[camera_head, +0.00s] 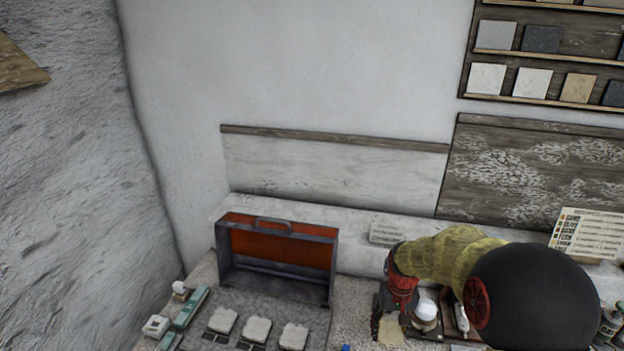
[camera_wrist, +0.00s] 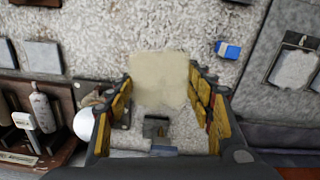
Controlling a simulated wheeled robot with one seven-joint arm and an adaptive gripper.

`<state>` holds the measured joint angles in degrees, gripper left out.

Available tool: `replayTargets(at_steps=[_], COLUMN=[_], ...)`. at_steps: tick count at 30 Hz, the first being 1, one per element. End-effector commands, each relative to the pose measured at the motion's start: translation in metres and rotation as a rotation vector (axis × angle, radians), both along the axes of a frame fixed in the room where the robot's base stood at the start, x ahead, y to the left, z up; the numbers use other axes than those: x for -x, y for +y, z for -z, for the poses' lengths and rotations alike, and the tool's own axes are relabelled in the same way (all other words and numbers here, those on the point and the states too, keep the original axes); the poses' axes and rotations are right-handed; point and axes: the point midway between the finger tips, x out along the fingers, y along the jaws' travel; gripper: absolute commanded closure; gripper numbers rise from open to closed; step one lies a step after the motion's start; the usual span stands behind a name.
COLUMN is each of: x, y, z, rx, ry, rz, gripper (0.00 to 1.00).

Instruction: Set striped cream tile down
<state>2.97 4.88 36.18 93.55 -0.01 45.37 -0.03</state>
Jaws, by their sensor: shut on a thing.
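The cream tile (camera_wrist: 160,80) is between the finger pads of my gripper (camera_wrist: 164,92) in the wrist view, and my gripper is shut on it. The tile looks pale and roughly square; I cannot make out its stripes. In the head view the tile (camera_head: 391,330) shows at the lower middle, below my gripper (camera_head: 388,312) and over the speckled worktop. I cannot tell whether its lower edge touches the worktop.
An open case with an orange lining (camera_head: 280,248) stands left of my gripper, with several pale pieces (camera_head: 257,329) in front of it. A small blue block (camera_wrist: 229,50) lies on the speckled worktop (camera_wrist: 190,25).

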Motion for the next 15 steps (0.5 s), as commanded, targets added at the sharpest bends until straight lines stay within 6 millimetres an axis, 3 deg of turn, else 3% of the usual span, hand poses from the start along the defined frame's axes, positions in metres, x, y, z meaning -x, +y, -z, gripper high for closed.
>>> replayTargets(at_steps=[3, 6, 15], x=[-0.001, 0.005, 0.009], y=[0.015, 0.021, 0.027], z=[0.039, 0.056, 0.065], rx=[0.0, 0.0, 0.0], ry=[0.007, 0.002, -0.001], rz=[-0.028, -0.04, -0.052], gripper=[0.8, 0.8, 0.8])
